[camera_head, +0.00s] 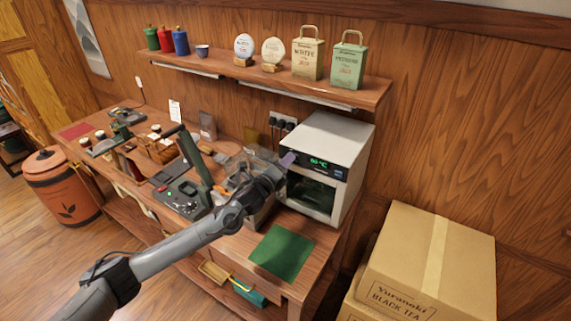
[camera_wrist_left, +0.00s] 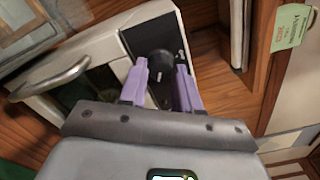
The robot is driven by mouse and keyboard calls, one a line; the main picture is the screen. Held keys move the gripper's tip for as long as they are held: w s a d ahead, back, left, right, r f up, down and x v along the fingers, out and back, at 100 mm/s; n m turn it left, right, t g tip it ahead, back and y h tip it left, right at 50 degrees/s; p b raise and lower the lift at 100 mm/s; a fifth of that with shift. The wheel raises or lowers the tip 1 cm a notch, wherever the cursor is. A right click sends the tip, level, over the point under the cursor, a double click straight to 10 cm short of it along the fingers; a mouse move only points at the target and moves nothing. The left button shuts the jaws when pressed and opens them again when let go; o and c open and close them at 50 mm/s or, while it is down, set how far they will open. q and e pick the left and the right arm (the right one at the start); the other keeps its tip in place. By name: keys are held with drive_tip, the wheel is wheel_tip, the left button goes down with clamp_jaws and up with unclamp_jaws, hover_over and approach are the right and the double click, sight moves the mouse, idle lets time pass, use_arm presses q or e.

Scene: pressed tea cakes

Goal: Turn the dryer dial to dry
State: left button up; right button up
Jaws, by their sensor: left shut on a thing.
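The dryer (camera_head: 325,135) is a white box with a dark window and a green lit display (camera_head: 320,162), standing at the right end of the workbench. My left gripper (camera_head: 289,159) reaches its front at the upper left. In the left wrist view, the black round dial (camera_wrist_left: 160,63), with a pale pointer mark, sits on a dark panel between the purple fingers of my left gripper (camera_wrist_left: 163,82). The fingers are shut on the dial. In the head view the gripper hides the dial. The dial's labels cannot be read. My right gripper is not in view.
The dryer's handle (camera_wrist_left: 55,78) sticks out beside the panel. A green mat (camera_head: 281,251) lies in front of the dryer. Cardboard boxes (camera_head: 430,260) stand at the right. A shelf (camera_head: 270,82) with tins and bags hangs above. Tools crowd the bench at the left.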

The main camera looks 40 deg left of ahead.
use_arm(q)
drive_tip(key=o, duration=1)
drive_tip(key=s, duration=0.7)
drive_tip(key=s+d, duration=0.1)
drive_tip(key=s, duration=0.2)
drive_tip(key=shift+s+d+b, duration=0.1)
drive_tip(key=shift+s+b, duration=0.25)
drive_tip(key=shift+s, duration=0.05)
